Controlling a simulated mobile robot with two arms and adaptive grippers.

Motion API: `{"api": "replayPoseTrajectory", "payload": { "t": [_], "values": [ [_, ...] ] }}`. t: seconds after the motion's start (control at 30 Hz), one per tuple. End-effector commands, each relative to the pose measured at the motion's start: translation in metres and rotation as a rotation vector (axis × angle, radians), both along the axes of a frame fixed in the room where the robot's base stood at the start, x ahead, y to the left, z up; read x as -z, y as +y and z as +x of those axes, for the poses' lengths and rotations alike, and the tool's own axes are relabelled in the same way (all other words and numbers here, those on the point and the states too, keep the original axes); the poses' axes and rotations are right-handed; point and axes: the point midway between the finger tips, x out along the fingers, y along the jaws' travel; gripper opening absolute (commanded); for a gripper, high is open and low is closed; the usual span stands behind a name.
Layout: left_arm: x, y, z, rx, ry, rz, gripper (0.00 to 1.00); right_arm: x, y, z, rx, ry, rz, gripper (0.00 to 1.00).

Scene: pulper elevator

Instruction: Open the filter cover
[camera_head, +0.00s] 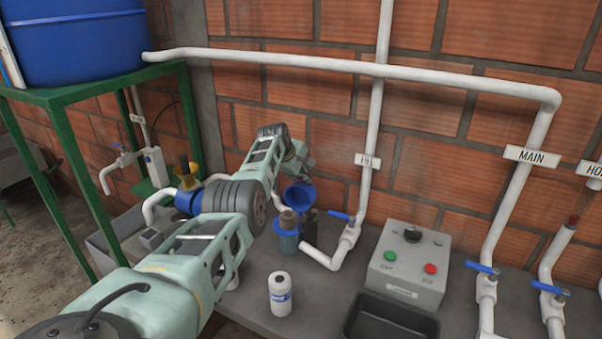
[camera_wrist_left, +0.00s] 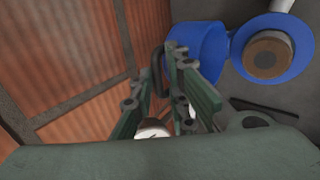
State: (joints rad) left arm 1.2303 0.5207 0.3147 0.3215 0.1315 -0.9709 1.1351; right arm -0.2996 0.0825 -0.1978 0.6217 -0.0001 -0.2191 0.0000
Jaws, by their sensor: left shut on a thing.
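The blue filter cover (camera_head: 299,196) is tilted up and back, with its hollow inside showing, off the top of the filter housing (camera_head: 285,241). A brown filter core (camera_head: 288,220) is exposed in the housing. In the left wrist view, the cover (camera_wrist_left: 207,45) is beside the open blue housing rim (camera_wrist_left: 243,62) around the round brown core (camera_wrist_left: 270,56). My left gripper (camera_head: 301,165) is behind and above the cover. In the wrist view its fingers (camera_wrist_left: 168,72) are shut at the cover's edge, by a dark handle; the exact contact is partly hidden. My right gripper is not in view.
White pipes with a blue valve lever (camera_head: 341,216) stand right of the filter. A white bottle (camera_head: 280,294), a grey control box (camera_head: 408,265) and a black tray (camera_head: 389,318) are on the counter. A brick wall (camera_head: 400,120) is close behind. A green stand (camera_head: 188,110) is left.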

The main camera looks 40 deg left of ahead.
Motion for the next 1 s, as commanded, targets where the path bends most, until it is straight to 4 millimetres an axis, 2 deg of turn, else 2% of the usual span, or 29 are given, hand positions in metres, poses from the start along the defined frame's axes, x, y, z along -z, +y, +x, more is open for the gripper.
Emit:
{"api": "replayPoseTrajectory", "payload": {
  "t": [0.03, 0.13, 0.37, 0.4, 0.53, 1.0],
  "values": [
    [-0.008, 0.002, 0.003, -0.002, -0.018, 0.007, 0.00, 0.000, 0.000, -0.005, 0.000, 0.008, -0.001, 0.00],
    [-0.009, 0.002, 0.004, -0.003, -0.019, 0.006, 0.00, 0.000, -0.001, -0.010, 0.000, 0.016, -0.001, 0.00],
    [-0.010, 0.002, 0.004, -0.003, -0.022, 0.007, 0.00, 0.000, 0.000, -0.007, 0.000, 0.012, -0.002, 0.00],
    [-0.010, 0.002, 0.004, -0.003, -0.022, 0.007, 0.15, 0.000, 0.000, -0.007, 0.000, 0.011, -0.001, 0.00],
    [-0.008, 0.002, 0.003, -0.002, -0.018, 0.005, 0.26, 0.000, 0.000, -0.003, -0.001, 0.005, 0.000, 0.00],
    [-0.005, 0.001, 0.000, -0.002, -0.010, 0.003, 0.27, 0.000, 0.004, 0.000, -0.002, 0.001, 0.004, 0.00]
  ]
}}
